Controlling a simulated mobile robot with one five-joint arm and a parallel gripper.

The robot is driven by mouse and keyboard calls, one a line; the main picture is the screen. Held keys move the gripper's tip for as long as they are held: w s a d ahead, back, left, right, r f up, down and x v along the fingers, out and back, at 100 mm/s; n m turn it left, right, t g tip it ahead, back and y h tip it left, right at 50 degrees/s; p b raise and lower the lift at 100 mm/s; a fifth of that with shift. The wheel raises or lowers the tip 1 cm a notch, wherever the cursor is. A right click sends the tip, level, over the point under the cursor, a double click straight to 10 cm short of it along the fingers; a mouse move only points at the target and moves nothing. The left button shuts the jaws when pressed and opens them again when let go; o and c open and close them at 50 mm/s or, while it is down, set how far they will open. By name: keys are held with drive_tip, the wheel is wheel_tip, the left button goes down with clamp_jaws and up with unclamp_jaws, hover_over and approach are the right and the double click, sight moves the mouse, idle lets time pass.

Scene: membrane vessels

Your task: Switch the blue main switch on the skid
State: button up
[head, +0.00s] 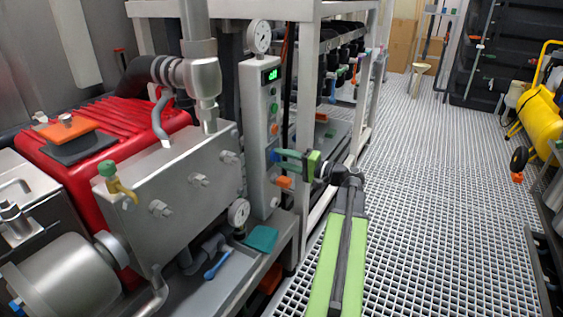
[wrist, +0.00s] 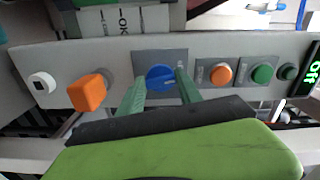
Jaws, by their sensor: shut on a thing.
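The blue main switch (wrist: 161,77) is a round knob on a dark grey square plate on the skid's control panel (wrist: 213,49). In the wrist view the two green fingers of my gripper (wrist: 162,83) reach up to the panel, one on each side of the knob, and are shut on it. In the head view my gripper (head: 279,158) meets the front of the upright panel (head: 256,142) from the right.
An orange block-shaped knob (wrist: 87,92) and a white button (wrist: 41,83) sit left of the switch. An orange button (wrist: 221,73) and green button (wrist: 262,73) sit right. A lit green display (head: 271,74) tops the panel. Grating floor (head: 430,200) lies open to the right.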

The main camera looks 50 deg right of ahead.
drive_tip(key=m, duration=0.4)
drive_tip(key=shift+d+r+m, duration=0.15)
drive_tip(key=shift+d+m, duration=0.1)
drive_tip(key=shift+m, duration=0.15)
drive_tip(key=shift+s+m, duration=0.1)
drive_tip(key=shift+m, duration=1.8)
drive_tip(key=o, duration=1.4)
drive_tip(key=shift+a, duration=0.1)
drive_tip(key=v, duration=1.7)
drive_tip(key=shift+s, duration=0.25)
